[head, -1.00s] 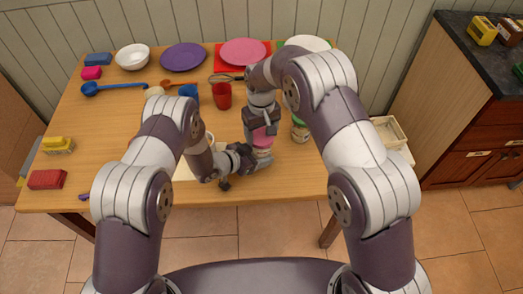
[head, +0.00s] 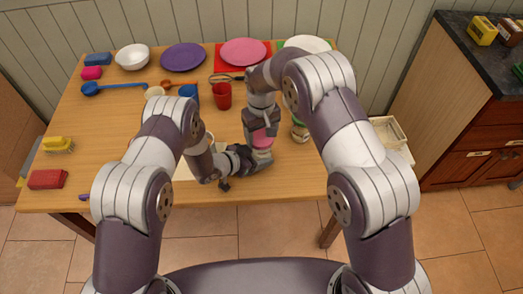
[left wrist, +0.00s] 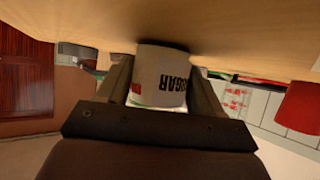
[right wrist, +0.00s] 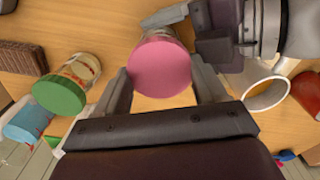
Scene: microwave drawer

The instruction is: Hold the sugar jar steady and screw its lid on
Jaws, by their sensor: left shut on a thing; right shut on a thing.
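The sugar jar (left wrist: 158,75) stands on the table, its SUGAR label upside down in the left wrist view. My left gripper (left wrist: 160,88) is shut on the jar's body from the side. The pink lid (right wrist: 160,66) is on top of the jar in the right wrist view, and it also shows in the head view (head: 261,137). My right gripper (right wrist: 162,88) points down from above and is shut on the lid, one finger on each side. Whether the lid's thread is engaged cannot be seen.
A green-lidded jar (right wrist: 60,93) stands close beside the sugar jar, with a blue-lidded container (right wrist: 28,120) near it. A white mug (right wrist: 266,93) and a red cup (head: 222,96) are nearby. Plates and a bowl (head: 133,57) line the back. The front right tabletop is clear.

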